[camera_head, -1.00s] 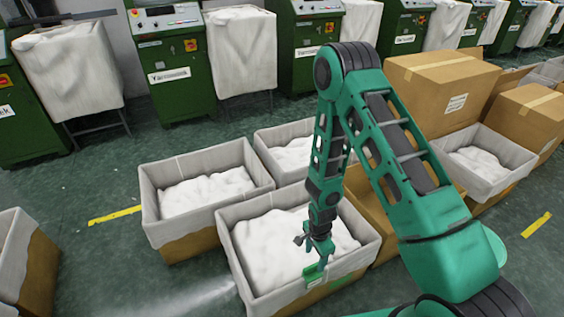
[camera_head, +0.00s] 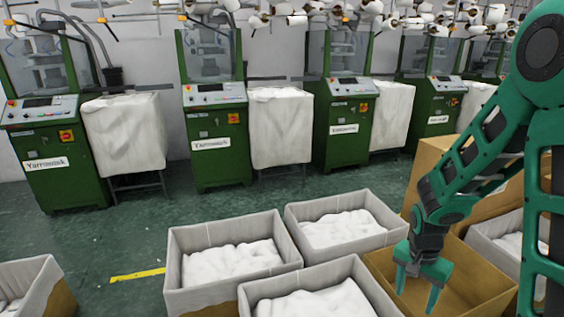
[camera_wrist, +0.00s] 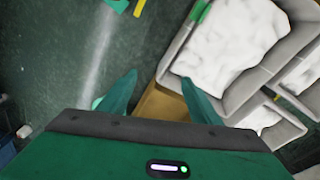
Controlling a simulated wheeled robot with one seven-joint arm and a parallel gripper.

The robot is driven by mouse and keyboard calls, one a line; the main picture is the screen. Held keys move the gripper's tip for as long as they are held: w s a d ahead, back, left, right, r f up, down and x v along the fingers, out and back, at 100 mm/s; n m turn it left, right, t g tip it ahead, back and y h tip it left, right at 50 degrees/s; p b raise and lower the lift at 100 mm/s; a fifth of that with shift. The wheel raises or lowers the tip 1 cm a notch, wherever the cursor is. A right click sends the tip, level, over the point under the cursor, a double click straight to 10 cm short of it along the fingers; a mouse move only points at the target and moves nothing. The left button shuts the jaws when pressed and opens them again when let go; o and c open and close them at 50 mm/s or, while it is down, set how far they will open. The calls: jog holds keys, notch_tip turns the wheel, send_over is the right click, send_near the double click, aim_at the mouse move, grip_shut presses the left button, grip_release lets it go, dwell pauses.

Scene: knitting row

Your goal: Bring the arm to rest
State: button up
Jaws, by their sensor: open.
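My arm is green with dark joints and stands at the right of the head view. My gripper (camera_head: 417,294) hangs from it with its fingers pointing down, spread apart and empty. In the head view it overlaps the open brown box (camera_head: 480,285); its height above the box is hard to tell. In the wrist view my gripper (camera_wrist: 158,98) shows two separated green fingers with nothing between them. A lined bin with white material (camera_wrist: 232,40) lies to the right of the fingers there, and bare floor to the left.
Lined bins of white material stand in front, including a near bin (camera_head: 315,303), a left bin (camera_head: 232,262) and a back bin (camera_head: 342,230). Green knitting machines (camera_head: 212,130) line the wall. A yellow floor strip (camera_head: 137,275) lies left of the bins. Floor between bins and machines is clear.

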jog(key=s+d+r+n, duration=0.2)
jog(key=s+r, duration=0.7)
jog(key=s, duration=0.2)
jog(key=s+d+r+n+y, duration=0.1)
jog(key=s+d+r, duration=0.2)
jog(key=s+r, duration=0.6)
jog(key=shift+s+d+r+n+y, duration=0.3)
jog(key=shift+s+d+n, duration=0.1)
jog(key=shift+s, duration=0.45)
jog(key=shift+w+f, duration=0.3)
jog(key=shift+w, duration=0.35)
